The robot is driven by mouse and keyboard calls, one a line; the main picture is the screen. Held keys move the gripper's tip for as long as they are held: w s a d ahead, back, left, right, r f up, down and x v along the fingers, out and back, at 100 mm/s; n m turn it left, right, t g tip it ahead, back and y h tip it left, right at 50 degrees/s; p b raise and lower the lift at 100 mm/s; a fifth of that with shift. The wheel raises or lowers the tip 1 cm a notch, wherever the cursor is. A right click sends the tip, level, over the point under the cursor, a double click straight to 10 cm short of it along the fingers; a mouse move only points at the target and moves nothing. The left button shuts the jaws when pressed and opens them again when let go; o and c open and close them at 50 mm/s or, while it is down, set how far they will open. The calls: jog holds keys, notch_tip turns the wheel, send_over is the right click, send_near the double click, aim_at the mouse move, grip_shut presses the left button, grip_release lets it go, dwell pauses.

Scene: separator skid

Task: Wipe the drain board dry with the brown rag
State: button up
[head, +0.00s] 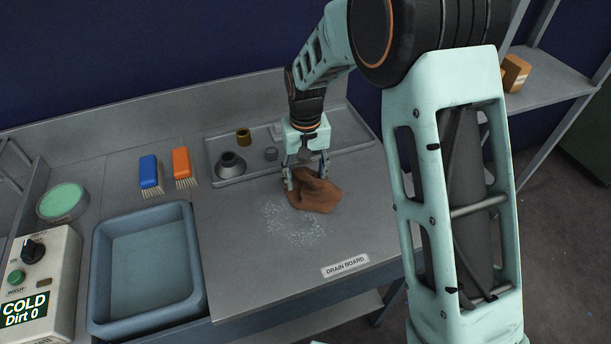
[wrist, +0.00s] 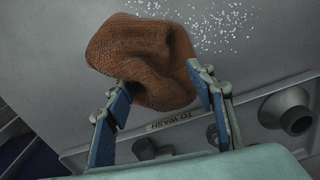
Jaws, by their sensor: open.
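The brown rag (head: 314,193) lies crumpled on the grey drain board (head: 235,262), just behind a patch of water droplets (head: 296,224). The rag also shows in the wrist view (wrist: 148,62), with droplets (wrist: 222,28) beside it. My gripper (head: 306,182) is above the rag, pointing down, with its fingers apart. In the wrist view my gripper (wrist: 160,95) has one blue-padded finger on each side of the rag's near part. I cannot tell whether the pads touch it.
A tray (head: 350,148) with a grey cone-shaped part (head: 231,165) and small fittings stands behind the rag. A blue basin (head: 147,262), blue brush (head: 150,174) and orange brush (head: 183,165) are to the left. The board's front is clear apart from its label (head: 346,265).

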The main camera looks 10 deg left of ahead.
jog(key=shift+o, duration=0.4)
jog(key=shift+f, duration=0.1)
jog(key=shift+f+b, duration=0.55)
jog(key=shift+f, duration=0.1)
jog(key=shift+c, duration=1.1)
jog(key=shift+c, duration=0.7)
grip_shut()
jog(key=shift+a+r+p, duration=0.1)
jog(key=shift+r+p, duration=0.15)
jog(key=shift+p, duration=0.45)
